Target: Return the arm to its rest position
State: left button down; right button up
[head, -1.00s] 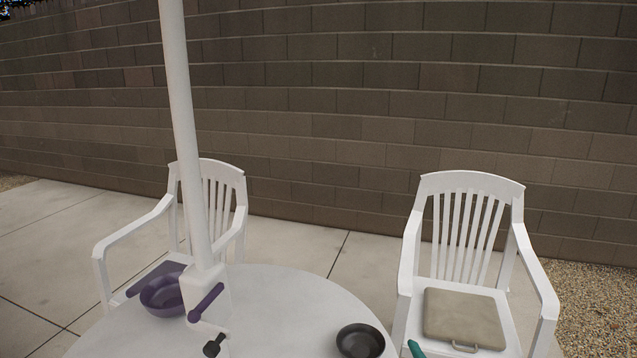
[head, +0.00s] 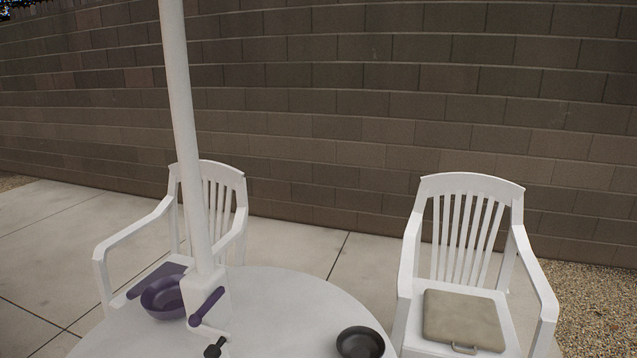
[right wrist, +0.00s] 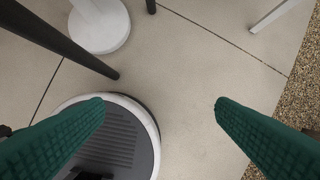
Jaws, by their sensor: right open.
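My right gripper (right wrist: 160,106) shows in the right wrist view as two green textured fingers set wide apart. It is open, with nothing between the fingers but the pale paving below. It does not show in the head view now. My left gripper is in neither view. In the head view the white round table (head: 285,300) holds a purple bowl (head: 163,297) by the pole and a dark bowl (head: 360,342) near its right edge.
A white pole (head: 190,130) with a purple crank handle (head: 207,304) rises from the table. White chairs stand at left (head: 215,200) and right (head: 470,215), the right one with a beige cushion (head: 463,318). A block wall closes the back. My round base shows below the right gripper.

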jog(key=s+f+p, duration=0.1)
jog(key=s+f, duration=0.2)
jog(key=f, duration=0.5)
jog(key=s+d+f+g+p, duration=0.1)
jog(key=s+f, duration=0.3)
jog(key=f, duration=0.4)
jog(key=s+f+p, duration=0.1)
jog(key=s+f, duration=0.2)
jog(key=f, duration=0.4)
jog(key=s+d+f+g, duration=0.1)
jog(key=s+d+f, duration=0.1)
jog(key=s+f, duration=0.3)
jog(key=s+p, duration=0.1)
jog(key=s, duration=0.3)
jog(key=shift+s, duration=0.15)
jog(key=shift+d, duration=0.1)
